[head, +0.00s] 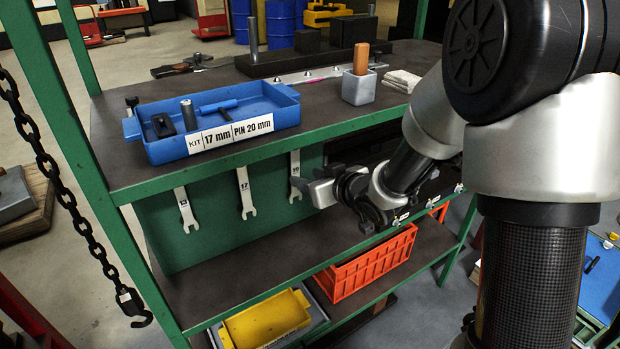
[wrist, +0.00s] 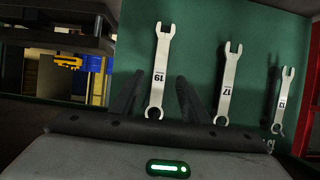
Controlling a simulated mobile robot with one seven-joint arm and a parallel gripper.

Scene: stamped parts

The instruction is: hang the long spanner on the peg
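Three silver spanners hang open jaw down in a row on the green panel under the worktop. The 19 spanner (head: 295,165) is nearest my gripper (head: 308,188), which partly hides it in the head view. The 17 spanner (head: 245,193) hangs in the middle and the 13 spanner (head: 186,210) at the left. In the wrist view, which is upside down, the 19 spanner (wrist: 161,65) looks longest. There my gripper (wrist: 154,78) is open, its fingers apart on either side of that spanner. Whether they reach its depth is unclear. I cannot make out the pegs.
A blue kit tray (head: 160,150) and a grey cup (head: 359,88) stand on the worktop (head: 220,78) above. An orange crate (head: 365,268) and a yellow bin (head: 268,320) are below. A chain (head: 70,200) hangs left. The lower shelf (head: 220,285) has clear room.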

